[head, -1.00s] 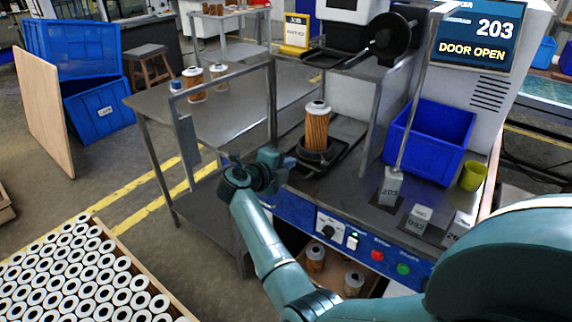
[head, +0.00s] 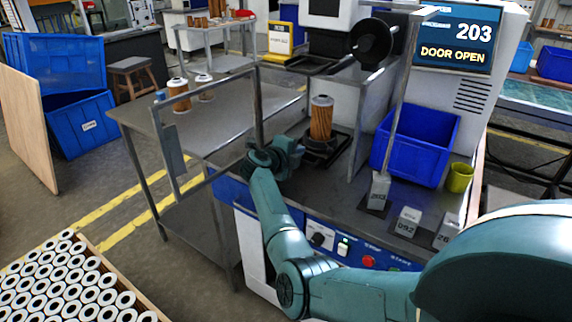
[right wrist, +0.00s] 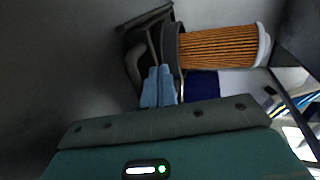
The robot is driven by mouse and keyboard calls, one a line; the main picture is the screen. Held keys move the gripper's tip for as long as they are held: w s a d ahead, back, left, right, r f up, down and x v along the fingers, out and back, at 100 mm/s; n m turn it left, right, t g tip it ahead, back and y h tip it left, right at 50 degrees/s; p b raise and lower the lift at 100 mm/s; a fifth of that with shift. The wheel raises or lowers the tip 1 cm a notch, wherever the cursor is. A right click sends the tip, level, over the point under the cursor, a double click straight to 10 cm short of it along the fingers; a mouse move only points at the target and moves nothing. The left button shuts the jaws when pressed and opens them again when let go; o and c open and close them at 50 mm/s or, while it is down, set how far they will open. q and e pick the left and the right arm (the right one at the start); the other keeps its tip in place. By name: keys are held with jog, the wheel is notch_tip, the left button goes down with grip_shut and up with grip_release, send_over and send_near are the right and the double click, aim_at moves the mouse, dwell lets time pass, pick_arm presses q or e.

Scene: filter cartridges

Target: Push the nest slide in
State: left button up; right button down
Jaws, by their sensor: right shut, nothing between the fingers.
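The nest slide (head: 338,162) is a dark tray on the machine's bench, under the machine's opening. An orange pleated cartridge (head: 321,120) with a white cap stands upright in its dark ring. In the right wrist view the cartridge (right wrist: 222,47) lies sideways in the picture, beside the slide's dark handle (right wrist: 134,70). My right gripper (head: 298,158) is at the slide's near left side. In the right wrist view its pale blue fingers (right wrist: 158,86) are together, with nothing between them, close against the handle and ring. Whether they touch is unclear. My left gripper is out of view.
A metal door frame (head: 260,105) stands left of the slide. A blue bin (head: 412,148), a yellow cup (head: 459,177) and numbered blocks (head: 408,221) are on the bench at right. The screen (head: 455,42) reads 203, DOOR OPEN. Cartridges (head: 178,95) stand on the left table.

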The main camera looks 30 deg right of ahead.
aim_at(309, 143)
jog(key=shift+w+d+b, duration=0.2)
jog(key=shift+w+d, duration=0.1)
jog(key=shift+d, duration=0.35)
jog(key=shift+w+d+b, duration=0.15)
jog(key=shift+w+d, duration=0.1)
jog(key=shift+d, duration=0.35)
jog(key=shift+w+d, duration=0.25)
jog(key=shift+d, duration=0.4)
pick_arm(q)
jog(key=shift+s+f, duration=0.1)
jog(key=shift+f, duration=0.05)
pick_arm(e)
jog(key=shift+r, duration=0.1)
